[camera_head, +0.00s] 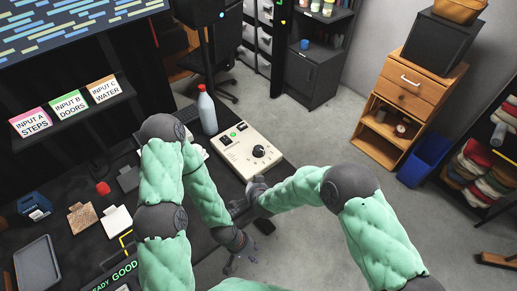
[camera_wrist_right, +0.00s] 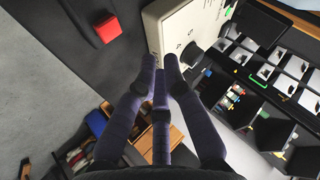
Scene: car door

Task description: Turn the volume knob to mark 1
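The volume knob is a black round knob (camera_head: 259,151) on a cream control panel (camera_head: 236,143) on the dark bench in the head view. It also shows in the right wrist view as a black knob (camera_wrist_right: 194,54) on the pale panel face. My right gripper (camera_head: 254,187) is beside the panel's near right edge. In the right wrist view its dark fingers (camera_wrist_right: 160,68) point toward the panel, with gaps between the tips and nothing held; the knob is just beyond them, apparently not touched. My left gripper (camera_head: 243,259) hangs low at the bench's edge, its fingers small and dark.
A grey bottle (camera_head: 207,111) stands behind the panel. Open floor lies right of the panel.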

